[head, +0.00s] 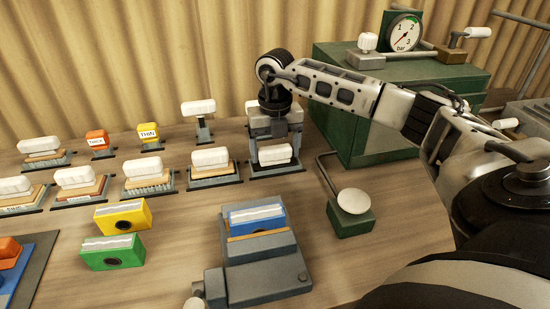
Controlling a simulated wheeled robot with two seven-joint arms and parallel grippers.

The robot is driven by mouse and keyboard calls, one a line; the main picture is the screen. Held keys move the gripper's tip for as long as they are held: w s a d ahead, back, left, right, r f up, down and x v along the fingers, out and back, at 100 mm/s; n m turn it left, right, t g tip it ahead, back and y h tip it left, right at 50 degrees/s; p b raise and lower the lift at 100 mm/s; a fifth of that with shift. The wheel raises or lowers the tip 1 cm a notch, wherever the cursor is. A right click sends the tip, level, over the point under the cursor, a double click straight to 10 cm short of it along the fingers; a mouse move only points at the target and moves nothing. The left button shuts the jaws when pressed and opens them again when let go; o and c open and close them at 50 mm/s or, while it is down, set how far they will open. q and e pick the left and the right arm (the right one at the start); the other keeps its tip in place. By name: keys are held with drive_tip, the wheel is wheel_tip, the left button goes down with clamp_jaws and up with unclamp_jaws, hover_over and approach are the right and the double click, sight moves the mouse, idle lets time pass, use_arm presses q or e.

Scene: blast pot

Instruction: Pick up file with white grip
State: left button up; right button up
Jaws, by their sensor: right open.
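Several tools with white grips stand on dark holders in rows on the wooden bench; I cannot tell for sure which one is the file. One white-gripped tool (275,154) sits in a grey holder directly below and in front of my right gripper (274,135). Another white grip (251,108) is partly hidden behind my right gripper. My right gripper points down, open; its fingertips are hard to make out, and I cannot tell whether they touch the grip. White-gripped tools with wooden bodies (210,158) (146,168) stand to the left. My left gripper is not in view.
A green cabinet (345,130) with a pressure gauge (403,32) stands at right. A lever with a round white pad (354,201) is nearby. A grey fixture (262,262) holds a blue block (257,217). Yellow (122,214) and green (111,252) blocks lie left.

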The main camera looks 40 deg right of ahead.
drive_tip(key=shift+f, duration=0.6)
drive_tip(key=shift+r, duration=0.1)
drive_tip(key=c, duration=0.9)
drive_tip(key=shift+o, duration=0.2)
